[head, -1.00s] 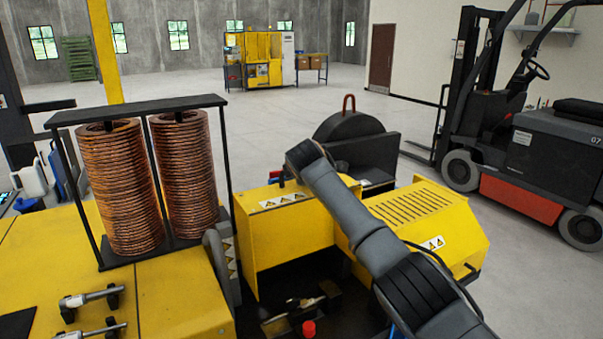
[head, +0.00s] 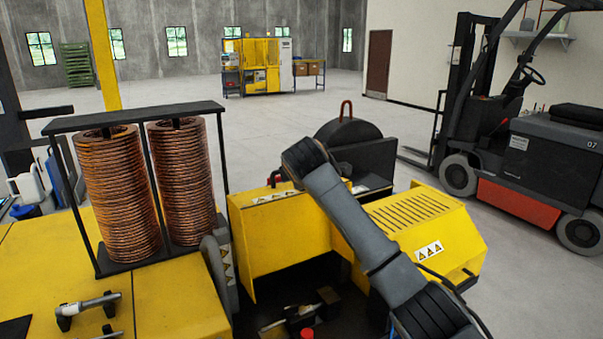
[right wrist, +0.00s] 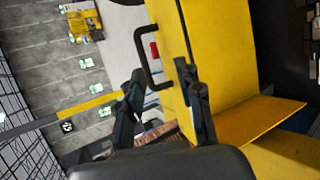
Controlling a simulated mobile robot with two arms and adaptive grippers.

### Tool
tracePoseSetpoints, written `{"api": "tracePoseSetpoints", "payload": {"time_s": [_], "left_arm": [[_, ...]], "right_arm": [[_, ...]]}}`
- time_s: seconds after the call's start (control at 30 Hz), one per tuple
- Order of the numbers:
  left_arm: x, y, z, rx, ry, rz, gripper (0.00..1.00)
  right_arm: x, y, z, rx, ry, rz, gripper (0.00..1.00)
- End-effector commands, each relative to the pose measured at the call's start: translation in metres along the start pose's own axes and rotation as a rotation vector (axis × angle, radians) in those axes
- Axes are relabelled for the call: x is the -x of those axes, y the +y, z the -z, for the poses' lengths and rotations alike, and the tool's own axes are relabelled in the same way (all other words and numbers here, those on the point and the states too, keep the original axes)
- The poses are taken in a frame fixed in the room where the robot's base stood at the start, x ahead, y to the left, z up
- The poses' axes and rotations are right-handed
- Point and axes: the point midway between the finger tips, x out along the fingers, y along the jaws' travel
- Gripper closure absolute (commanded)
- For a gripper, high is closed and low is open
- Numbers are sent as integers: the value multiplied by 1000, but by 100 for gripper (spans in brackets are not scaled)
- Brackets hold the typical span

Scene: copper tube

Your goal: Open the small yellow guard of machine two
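The small yellow guard (head: 285,240) is a box-shaped cover with warning stickers on its top, in the middle of the head view. A dark opening lies below it. My right arm reaches over the machine beside the guard, and its gripper is hidden in that view. In the right wrist view a black bar handle (right wrist: 143,55) stands out from a yellow panel (right wrist: 220,60). My right gripper (right wrist: 160,72) is open, its two dark fingers apart, with the handle's near end between them. Contact cannot be told. My left gripper is not in view.
Two copper coils (head: 118,190) stand in a black rack at the left. A slotted yellow cover (head: 415,215) is right of my arm. A black reel (head: 348,135) is behind. A forklift (head: 535,150) stands right. Open floor lies beyond.

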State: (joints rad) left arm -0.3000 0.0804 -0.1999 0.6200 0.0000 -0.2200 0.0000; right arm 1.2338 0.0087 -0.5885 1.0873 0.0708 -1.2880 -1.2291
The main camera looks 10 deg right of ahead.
Motion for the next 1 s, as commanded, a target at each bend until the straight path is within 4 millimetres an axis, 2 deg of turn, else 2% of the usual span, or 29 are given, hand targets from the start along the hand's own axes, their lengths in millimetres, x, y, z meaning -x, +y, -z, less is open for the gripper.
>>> {"api": "tracePoseSetpoints", "payload": {"time_s": [0.1, 0.3, 0.47, 0.73, 0.77, 0.83, 0.9, 0.97, 1.0], "left_arm": [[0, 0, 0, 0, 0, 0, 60], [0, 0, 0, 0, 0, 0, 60], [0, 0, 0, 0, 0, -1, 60], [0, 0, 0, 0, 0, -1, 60], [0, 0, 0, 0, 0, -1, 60], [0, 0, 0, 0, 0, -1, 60], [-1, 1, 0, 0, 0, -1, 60], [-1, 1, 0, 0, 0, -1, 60], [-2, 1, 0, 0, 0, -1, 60]], "right_arm": [[19, 1, 0, 0, 1, -4, 64], [44, 1, 0, 0, 0, -3, 64], [52, 1, 0, 0, 0, -2, 64], [53, 0, -1, 0, -1, -1, 64], [53, 0, -1, 0, -1, -1, 68], [52, -3, 0, -4, 2, 2, 83], [47, -15, 3, -23, 11, 16, 97], [40, -34, 8, -58, 26, 36, 100], [34, -52, 12, -92, 39, 55, 100]]}}
